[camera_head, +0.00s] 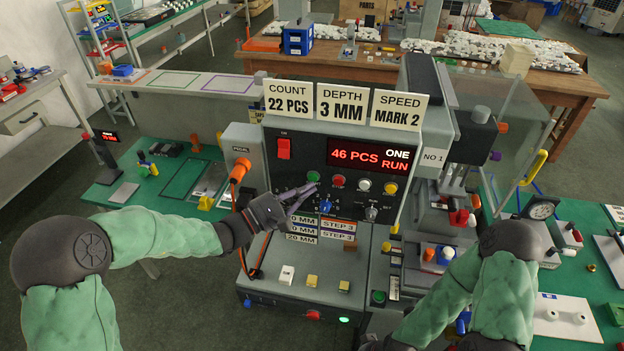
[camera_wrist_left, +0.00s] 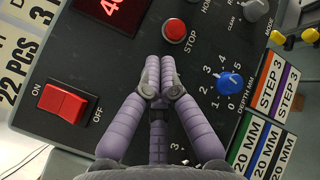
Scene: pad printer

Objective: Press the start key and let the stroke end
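The pad printer's control panel (camera_head: 295,150) fills the middle of the head view. Its display (camera_head: 368,156) reads 46 PCS, ONE, RUN. The green key (camera_head: 313,176) is left of the red stop key (camera_head: 338,181), which also shows in the left wrist view (camera_wrist_left: 174,30). My left gripper (camera_head: 314,187) has its purple fingers together, tips just below the green key. In the left wrist view the fingertips (camera_wrist_left: 160,60) lie below the stop key, and the green key is hidden. Contact cannot be told. My right arm is at the lower right; its gripper is out of view.
A red rocker switch (camera_wrist_left: 63,102) and a blue depth knob (camera_wrist_left: 229,82) flank the left fingers. Signs above the panel (camera_head: 342,104) read 22 PCS, 3 MM and MARK 2. The printing station (camera_head: 445,200) stands right of the panel, near my right arm.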

